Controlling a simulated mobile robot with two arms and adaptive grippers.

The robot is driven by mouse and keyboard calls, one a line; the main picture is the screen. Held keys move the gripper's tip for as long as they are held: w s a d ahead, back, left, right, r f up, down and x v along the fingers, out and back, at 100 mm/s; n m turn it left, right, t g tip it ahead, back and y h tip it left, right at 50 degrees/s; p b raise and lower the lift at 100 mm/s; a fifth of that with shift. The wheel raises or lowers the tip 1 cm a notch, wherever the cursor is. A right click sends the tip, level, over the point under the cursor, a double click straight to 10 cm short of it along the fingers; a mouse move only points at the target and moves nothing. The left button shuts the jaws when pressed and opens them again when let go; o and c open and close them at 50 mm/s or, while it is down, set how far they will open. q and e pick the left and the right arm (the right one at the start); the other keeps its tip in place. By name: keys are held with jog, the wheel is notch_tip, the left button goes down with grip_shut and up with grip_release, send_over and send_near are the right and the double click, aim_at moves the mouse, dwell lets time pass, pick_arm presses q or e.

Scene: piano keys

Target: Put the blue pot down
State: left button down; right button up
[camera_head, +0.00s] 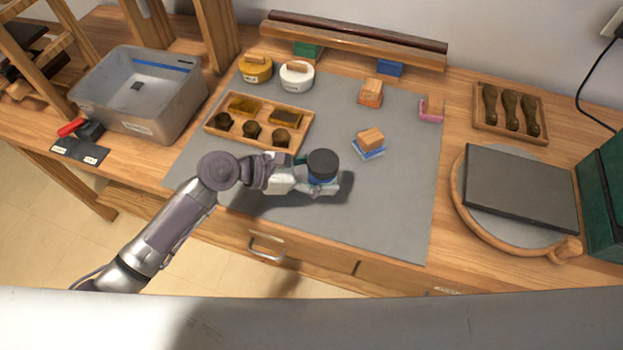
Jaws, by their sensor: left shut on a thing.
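The blue pot (322,168) has a dark round top and a blue lower part. My left gripper (320,186) is shut on it, coming in from the left. The pot is upright over the front middle part of the grey mat (390,215). A dark shadow lies on the mat just around and right of the gripper. I cannot tell whether the pot's base touches the mat, as the fingers hide it. My right gripper is not in view.
Behind the pot are a wooden tray (211,128) of stamps and pads, a yellow pot (256,72), a white pot (296,76) and an orange block on a blue base (370,143). The mat's right front is clear. A dark slab (520,188) lies at right.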

pick_arm(q)
jog(key=shift+w+a+f, duration=0.35)
jog(key=shift+w+f, duration=0.1)
jog(key=shift+w, duration=0.15)
jog(key=shift+w+a+f, duration=0.35)
jog(key=shift+w+f, duration=0.05)
jog(key=shift+w, duration=0.2)
jog(key=shift+w+a+f, duration=0.15)
jog(key=shift+w+a, duration=0.05)
jog(key=shift+w, duration=0.05)
jog(key=shift+f, duration=0.3)
notch_tip(320, 180, down, 4)
jog(key=shift+r+b, duration=0.2)
jog(key=shift+b, duration=0.15)
jog(key=shift+c, duration=2.3)
grip_release()
jog(key=shift+a+f, duration=0.1)
jog(key=shift+o, duration=0.8)
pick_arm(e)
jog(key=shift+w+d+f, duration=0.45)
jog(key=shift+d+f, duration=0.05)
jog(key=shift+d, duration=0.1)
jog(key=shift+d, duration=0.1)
